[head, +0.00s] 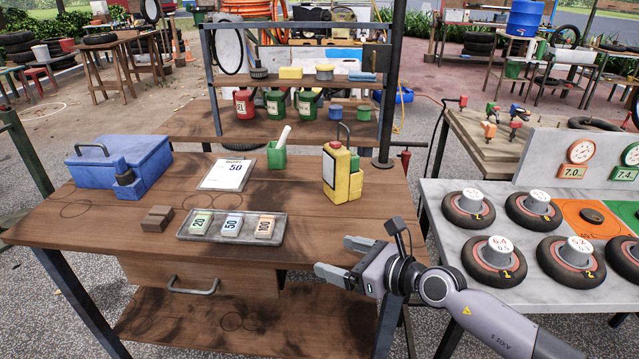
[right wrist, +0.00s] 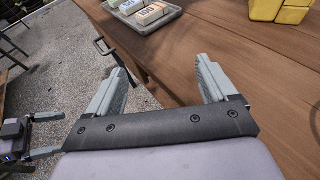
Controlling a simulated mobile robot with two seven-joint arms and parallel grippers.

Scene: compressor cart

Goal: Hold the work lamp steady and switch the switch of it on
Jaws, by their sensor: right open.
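The work lamp appears to be the yellow upright box (head: 341,172) with a pale front panel and a dark handle, standing toward the right of the wooden bench. Its lower part also shows at the top right of the right wrist view (right wrist: 282,10). I cannot make out its switch. My right gripper (head: 342,257) is open and empty at the bench's front edge, in front of the lamp and apart from it. Its spread fingers also show in the right wrist view (right wrist: 160,74). My left gripper (right wrist: 58,135) shows only at the left of the right wrist view, fingers apart and empty.
A grey tray (head: 186,236) with several labelled packets lies left of my right gripper. A green cup (head: 276,156), a white sheet (head: 232,175), a brown block (head: 157,219) and a blue toolbox (head: 120,163) are on the bench. A drawer handle (head: 193,286) juts out below.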

